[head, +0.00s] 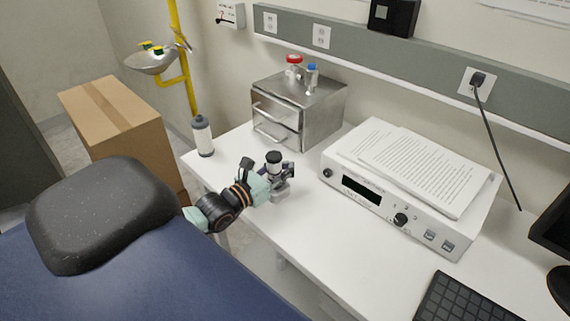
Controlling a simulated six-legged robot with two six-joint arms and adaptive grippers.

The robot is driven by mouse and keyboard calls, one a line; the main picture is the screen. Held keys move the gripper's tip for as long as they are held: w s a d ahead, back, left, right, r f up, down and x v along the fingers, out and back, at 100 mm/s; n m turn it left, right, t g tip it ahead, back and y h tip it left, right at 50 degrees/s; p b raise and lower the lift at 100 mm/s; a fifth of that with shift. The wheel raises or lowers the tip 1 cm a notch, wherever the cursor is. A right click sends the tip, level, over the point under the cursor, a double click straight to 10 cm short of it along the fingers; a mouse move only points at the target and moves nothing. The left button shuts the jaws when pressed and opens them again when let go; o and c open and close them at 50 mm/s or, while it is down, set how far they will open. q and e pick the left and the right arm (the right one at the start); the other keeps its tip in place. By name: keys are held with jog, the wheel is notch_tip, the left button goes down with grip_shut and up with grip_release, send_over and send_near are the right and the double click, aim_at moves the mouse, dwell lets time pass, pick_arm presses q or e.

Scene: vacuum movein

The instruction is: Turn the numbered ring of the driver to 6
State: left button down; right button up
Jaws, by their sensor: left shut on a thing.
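A small upright device with a black cap (274,157) and a light grey base stands on the white table; it appears to be the driver. Its numbered ring is too small to make out, and I cannot read any setting. My left gripper (268,172) reaches in from the left and is shut on the upper part of this device, with dark fingers at either side of it. The fingers and wrist hide part of its middle. My right gripper is not in view.
A metal drawer box (290,108) stands behind the device. A white instrument (385,196) with papers (412,168) on top is to its right. The white table (310,245) is clear in front.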

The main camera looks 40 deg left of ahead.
pick_arm(q)
jog(key=shift+f, duration=0.1)
jog(key=c, duration=1.3)
grip_release()
jog(key=shift+s, duration=0.15)
jog(key=shift+s+a, duration=0.2)
jog(key=shift+s, duration=1.75)
jog(key=shift+s+a, duration=0.25)
jog(key=shift+s, duration=1.65)
jog(key=shift+s+a, duration=0.2)
jog(key=shift+s, duration=1.75)
jog(key=shift+o, duration=0.4)
